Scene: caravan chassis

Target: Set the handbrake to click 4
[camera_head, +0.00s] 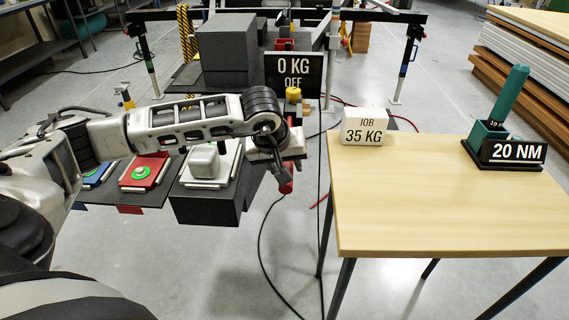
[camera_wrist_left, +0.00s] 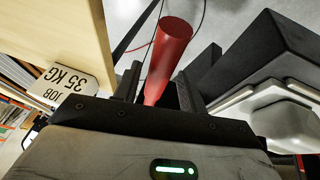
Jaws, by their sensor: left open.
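The red handbrake grip (camera_wrist_left: 168,55) shows in the left wrist view as a tapered red handle between my two dark fingers. In the head view only a small red part of it (camera_head: 287,187) shows below my left wrist. My left gripper (camera_head: 280,172) is open around or just behind the grip; I cannot tell if a finger touches it. The gripper fingers also show in the wrist view (camera_wrist_left: 160,90). The lever's base and any click marking are hidden. My right gripper is not in view.
A display reading 0 KG OFF (camera_head: 294,75) stands behind my wrist. A wooden table (camera_head: 450,210) at right holds a JOB 35 KG sign (camera_head: 365,127) and a green tool in a holder marked 20 NM (camera_head: 512,152). Dark blocks (camera_head: 207,207) with coloured pads stand at left.

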